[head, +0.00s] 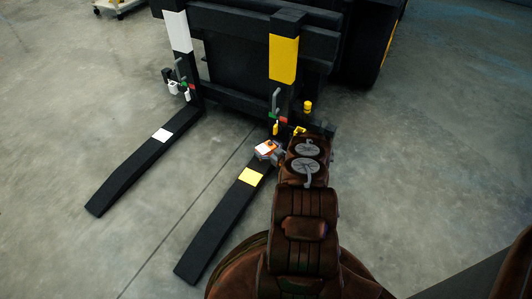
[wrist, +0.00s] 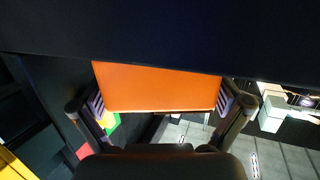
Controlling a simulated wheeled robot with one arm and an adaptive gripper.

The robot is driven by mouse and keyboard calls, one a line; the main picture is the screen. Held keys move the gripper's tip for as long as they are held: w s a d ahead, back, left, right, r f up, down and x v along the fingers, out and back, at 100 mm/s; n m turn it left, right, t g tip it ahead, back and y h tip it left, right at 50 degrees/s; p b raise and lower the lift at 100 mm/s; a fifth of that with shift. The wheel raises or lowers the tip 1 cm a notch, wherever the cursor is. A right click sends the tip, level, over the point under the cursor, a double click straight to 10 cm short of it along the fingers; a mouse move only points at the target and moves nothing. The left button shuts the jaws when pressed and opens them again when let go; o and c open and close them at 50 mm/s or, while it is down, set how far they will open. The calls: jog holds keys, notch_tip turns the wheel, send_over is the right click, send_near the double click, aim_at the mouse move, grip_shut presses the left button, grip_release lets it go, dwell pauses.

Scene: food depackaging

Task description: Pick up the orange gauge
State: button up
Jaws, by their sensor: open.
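The orange gauge (wrist: 158,86) is a flat-faced orange block in the wrist view. It fills most of the space between the two fingers of my gripper (wrist: 161,104), one finger beside each end. The fingers are open, and I cannot tell whether either touches it. Its upper edge meets a large dark surface. In the head view, a small orange and white item (head: 266,148), apparently the gauge, shows at the end of my arm by the right fork. My gripper there (head: 277,153) is small and partly hidden by my arm.
The left fork (head: 135,170) and right fork (head: 215,230) stretch forward from a black carriage (head: 235,60). Small coloured items, including a yellow one (head: 308,106), sit near the fork roots. A dark wheel (head: 365,45) stands at the back right. Open concrete floor lies on both sides.

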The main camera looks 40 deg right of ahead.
jog(key=shift+c, duration=0.3)
jog(key=c, duration=1.1)
